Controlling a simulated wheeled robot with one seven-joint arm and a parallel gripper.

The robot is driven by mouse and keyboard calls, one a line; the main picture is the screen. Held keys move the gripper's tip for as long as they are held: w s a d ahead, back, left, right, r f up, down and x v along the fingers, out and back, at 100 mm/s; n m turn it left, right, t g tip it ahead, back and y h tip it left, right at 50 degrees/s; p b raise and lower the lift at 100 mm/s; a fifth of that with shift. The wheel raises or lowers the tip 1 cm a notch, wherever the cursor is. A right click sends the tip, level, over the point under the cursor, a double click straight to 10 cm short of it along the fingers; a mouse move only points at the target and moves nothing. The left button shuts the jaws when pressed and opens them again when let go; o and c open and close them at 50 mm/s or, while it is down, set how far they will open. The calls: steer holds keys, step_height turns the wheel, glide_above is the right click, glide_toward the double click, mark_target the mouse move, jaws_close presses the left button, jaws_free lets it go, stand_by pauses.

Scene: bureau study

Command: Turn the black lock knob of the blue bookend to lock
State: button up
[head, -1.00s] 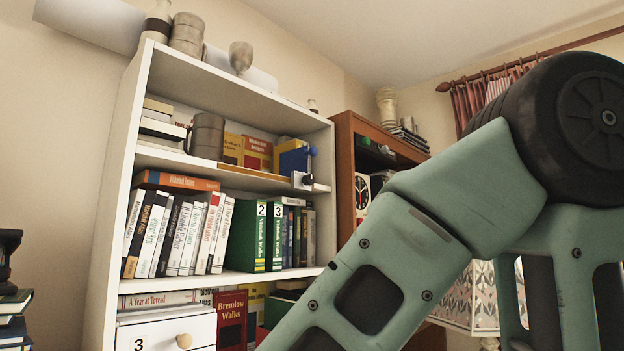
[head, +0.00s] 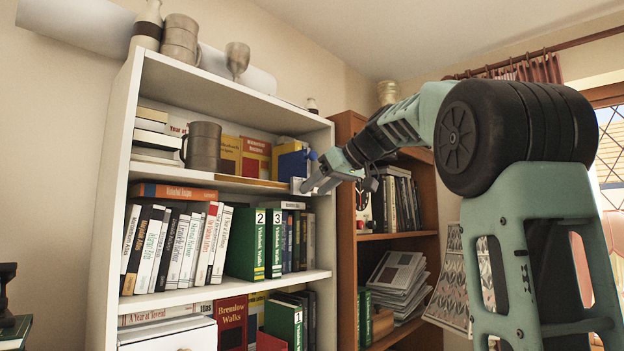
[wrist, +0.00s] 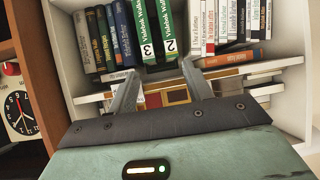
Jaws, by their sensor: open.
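The blue bookend (head: 312,155) stands at the right end of the upper book shelf, beside a blue and yellow book. Only a small blue part of it shows in the head view. Its black lock knob is hidden behind my gripper or too small to make out, so I cannot tell its setting. My gripper (head: 313,184) is at the shelf's right front edge, just below the blue part; I cannot tell if it touches anything. In the wrist view, my gripper (wrist: 158,72) has its two fingers apart with nothing held between them. I cannot make out the bookend there.
The white bookcase (head: 112,220) holds books on several shelves. A grey mug (head: 204,147) stands left on the upper shelf. Green binders (head: 246,245) fill part of the shelf below.

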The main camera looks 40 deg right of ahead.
steer(key=s+d+r+t+h, duration=0.2)
steer(key=s+d+r, duration=0.45)
steer(key=r, duration=0.25)
steer(key=p+x, duration=0.8)
steer(key=x, duration=0.9)
steer(key=shift+w+d+f, duration=0.2)
steer(key=shift+w+f, duration=0.05)
steer(key=shift+f, duration=0.05)
steer(key=c, duration=1)
